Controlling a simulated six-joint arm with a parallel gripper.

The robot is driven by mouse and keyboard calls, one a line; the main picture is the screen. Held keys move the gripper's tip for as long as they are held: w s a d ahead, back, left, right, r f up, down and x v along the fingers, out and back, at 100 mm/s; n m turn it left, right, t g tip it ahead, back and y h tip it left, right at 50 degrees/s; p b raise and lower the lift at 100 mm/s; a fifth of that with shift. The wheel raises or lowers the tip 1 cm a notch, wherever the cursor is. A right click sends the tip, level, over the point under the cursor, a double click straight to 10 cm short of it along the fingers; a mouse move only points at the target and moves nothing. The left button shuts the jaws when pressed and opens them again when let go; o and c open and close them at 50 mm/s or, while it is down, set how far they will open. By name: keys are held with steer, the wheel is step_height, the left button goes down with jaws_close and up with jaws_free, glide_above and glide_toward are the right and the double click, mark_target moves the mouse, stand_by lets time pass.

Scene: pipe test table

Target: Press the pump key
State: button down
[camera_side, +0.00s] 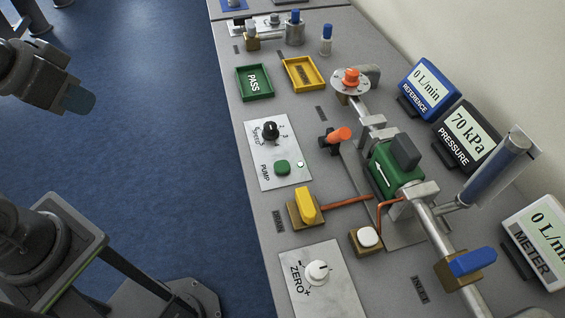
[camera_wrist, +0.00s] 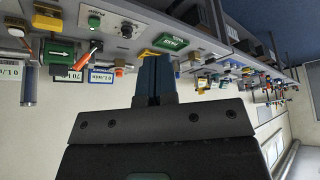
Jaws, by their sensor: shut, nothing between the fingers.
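The pump key is a green rounded button (camera_side: 282,167) on a pale metal plate marked PUMP (camera_side: 272,155). A black knob (camera_side: 270,130) with a numbered scale sits on the same plate, and a small light (camera_side: 300,164) beside the key looks lit. In the wrist view the green key (camera_wrist: 94,21) shows at the upper left, left of the black knob (camera_wrist: 127,29). My gripper (camera_side: 80,99) is shut and empty at the upper left of the side view, over the blue floor, apart from the table and the key. In the wrist view its fingers (camera_wrist: 153,70) are together.
Green PASS tray (camera_side: 241,84) and yellow tray (camera_side: 287,64) lie beyond the plate. Displays read 0 L/min (camera_side: 430,82) and 70 kPa (camera_side: 468,130).

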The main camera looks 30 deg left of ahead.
stand_by(0.3)
steer(key=n+t+h, duration=0.1)
steer(key=n+t, duration=0.2)
steer(key=n, duration=2.2)
glide_above(283, 168)
step_height(283, 168, down, 13)
steer(key=shift+r, duration=0.15)
steer(key=shift+f, duration=4.4)
steer(key=shift+f, duration=0.2)
